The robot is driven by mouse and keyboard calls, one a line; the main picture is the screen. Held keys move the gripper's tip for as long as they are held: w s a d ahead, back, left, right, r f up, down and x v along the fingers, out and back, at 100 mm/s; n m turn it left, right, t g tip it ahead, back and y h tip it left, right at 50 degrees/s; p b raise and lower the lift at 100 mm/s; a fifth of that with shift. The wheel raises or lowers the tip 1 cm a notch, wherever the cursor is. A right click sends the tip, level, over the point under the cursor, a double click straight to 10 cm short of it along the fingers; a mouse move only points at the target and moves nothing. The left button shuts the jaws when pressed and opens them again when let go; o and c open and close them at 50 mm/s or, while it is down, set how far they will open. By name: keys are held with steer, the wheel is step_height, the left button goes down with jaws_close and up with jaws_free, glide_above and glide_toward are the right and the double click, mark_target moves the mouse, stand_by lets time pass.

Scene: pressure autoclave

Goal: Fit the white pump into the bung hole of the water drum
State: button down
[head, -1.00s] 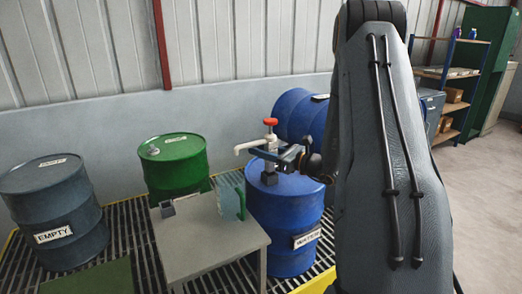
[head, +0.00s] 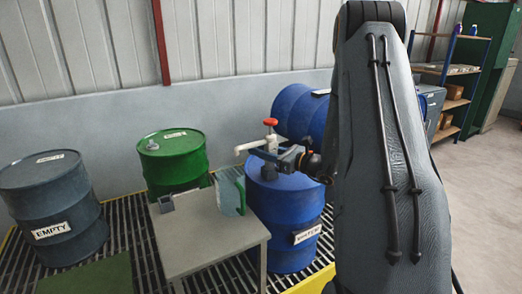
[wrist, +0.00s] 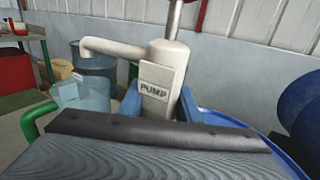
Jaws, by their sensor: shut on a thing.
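The white pump (head: 250,146), with a red handle (head: 270,122) and a side spout, stands upright over the top of the blue water drum (head: 285,210). My gripper (head: 277,157) is shut on the pump's body. In the wrist view the pump (wrist: 166,75) with its PUMP label sits between the blue fingers (wrist: 158,103), its spout pointing left. The bung hole and the pump's lower end are hidden behind the gripper, so I cannot tell whether the pump is in the hole.
A small grey table (head: 205,238) with a clear green-handled jug (head: 232,193) stands left of the water drum. A green drum (head: 174,165) and a grey EMPTY drum (head: 50,205) stand further left. Another blue drum (head: 298,108) lies behind.

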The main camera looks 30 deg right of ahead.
steer(key=shift+f+b, duration=0.6)
steer(key=shift+f, duration=0.4)
steer(key=c, duration=1.2)
jaws_free()
steer(key=shift+f, duration=0.1)
steer(key=shift+s, duration=0.1)
steer(key=b+v, duration=0.1)
steer(key=v, duration=0.6)
steer(key=shift+s+d, duration=0.2)
steer(key=shift+s, duration=0.05)
